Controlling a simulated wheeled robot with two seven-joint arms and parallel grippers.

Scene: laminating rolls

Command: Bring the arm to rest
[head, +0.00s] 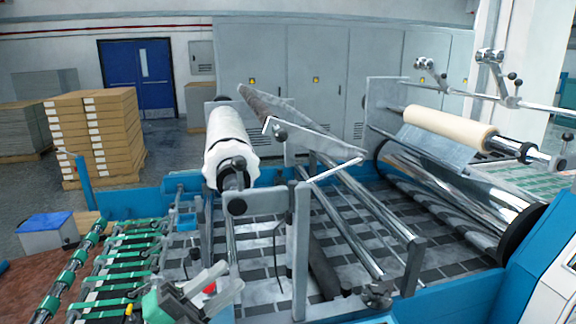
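My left gripper (228,279) shows at the bottom, left of the middle. Its two grey fingers point up and to the right with a gap between them, and they look open and empty. A small red part shows in the gap; I cannot tell whether it lies behind the fingers. A white roll (229,137) sits on a shaft of the laminating machine, above and apart from the gripper. A cream roll (447,125) sits on another shaft at the right, with clear film (437,148) hanging below it. My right gripper is not in view.
Metal frames and bars (340,215) of the machine stand right of my gripper. A conveyor with green bands (124,262) lies at the left. A large chrome roller (445,200) is at the right. Stacked cartons (98,135) and a blue door (139,78) are farther back.

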